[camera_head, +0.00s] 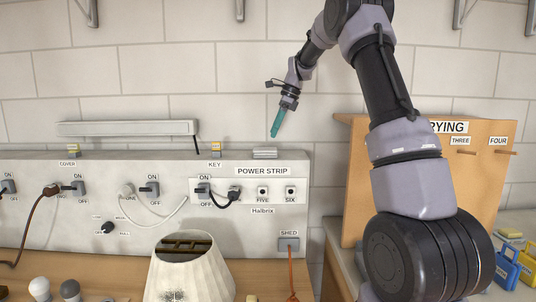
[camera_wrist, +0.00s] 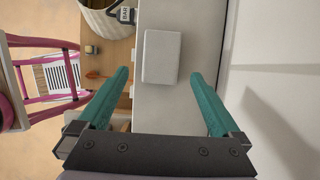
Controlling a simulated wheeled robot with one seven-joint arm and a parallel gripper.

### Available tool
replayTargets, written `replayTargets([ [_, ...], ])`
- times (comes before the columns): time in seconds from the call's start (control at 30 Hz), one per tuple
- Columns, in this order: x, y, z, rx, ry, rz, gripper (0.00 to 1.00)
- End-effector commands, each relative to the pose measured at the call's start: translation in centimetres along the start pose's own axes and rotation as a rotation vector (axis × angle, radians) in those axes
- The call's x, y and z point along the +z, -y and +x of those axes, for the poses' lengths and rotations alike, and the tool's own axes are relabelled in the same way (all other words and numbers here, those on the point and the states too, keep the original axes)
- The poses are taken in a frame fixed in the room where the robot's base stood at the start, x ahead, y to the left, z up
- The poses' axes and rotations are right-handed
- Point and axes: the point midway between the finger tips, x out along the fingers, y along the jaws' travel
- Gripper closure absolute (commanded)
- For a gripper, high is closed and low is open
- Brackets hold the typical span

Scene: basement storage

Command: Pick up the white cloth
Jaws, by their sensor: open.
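A pale, flat, rounded rectangle (camera_head: 265,153), which looks like the folded white cloth, lies on the top ledge of the grey switch panel, above the POWER STRIP label. In the wrist view the same white piece (camera_wrist: 161,56) lies on the ledge, just beyond and between the fingertips. My gripper (camera_head: 275,132) hangs above the ledge, slightly right of the cloth, with its teal fingers pointing down. In the wrist view my gripper (camera_wrist: 158,76) is open, with nothing between its fingers.
The switch panel (camera_head: 110,240) carries plugs and cords. A long pale bar (camera_head: 128,128) is above it at left. A lampshade (camera_head: 188,275) stands in front. A wooden peg board (camera_head: 480,185) is at right. A pink-framed piece (camera_wrist: 30,85) shows at left in the wrist view.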

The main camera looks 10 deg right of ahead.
Motion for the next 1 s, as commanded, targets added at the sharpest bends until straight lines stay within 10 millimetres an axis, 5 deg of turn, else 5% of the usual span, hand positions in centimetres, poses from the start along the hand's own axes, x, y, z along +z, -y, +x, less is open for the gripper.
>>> replayTargets([
  [0.6, 0.0, 0.2, 7.3, 0.000, -0.001, -0.002, 0.00],
  [0.87, 0.0, 0.2, 7.7, -0.002, 0.000, -0.002, 0.00],
  [0.9, 0.0, 0.2, 7.7, -0.002, 0.000, -0.002, 0.04],
  [1.0, 0.0, 0.2, 7.7, -0.002, 0.000, -0.003, 0.42],
])
